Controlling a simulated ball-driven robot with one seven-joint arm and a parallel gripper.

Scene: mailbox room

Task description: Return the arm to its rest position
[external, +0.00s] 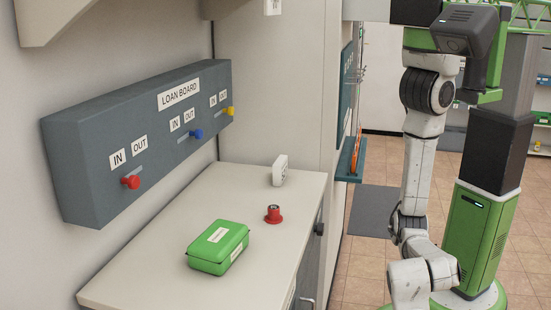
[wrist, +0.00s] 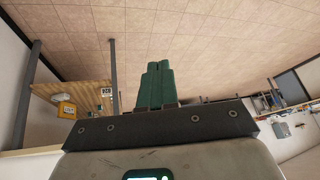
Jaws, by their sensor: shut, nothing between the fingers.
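My arm (external: 421,170) hangs down at the right in the external view, beside my green column. Its lower end runs out of the bottom of that picture, so my gripper is not seen there. In the wrist view my gripper (wrist: 155,75) shows its two dark green fingers side by side. They are shut with nothing between them. The fingers point toward open tiled floor, far from any object. The wrist view looks tilted, with the floor across the top.
In the external view a counter (external: 140,262) holds a green box (external: 218,247), a red knob-like piece (external: 273,214) and a small white block (external: 280,170). A loan board (external: 90,150) with red, blue and yellow knobs hangs on the wall. Floor (external: 350,270) lies between counter and arm.

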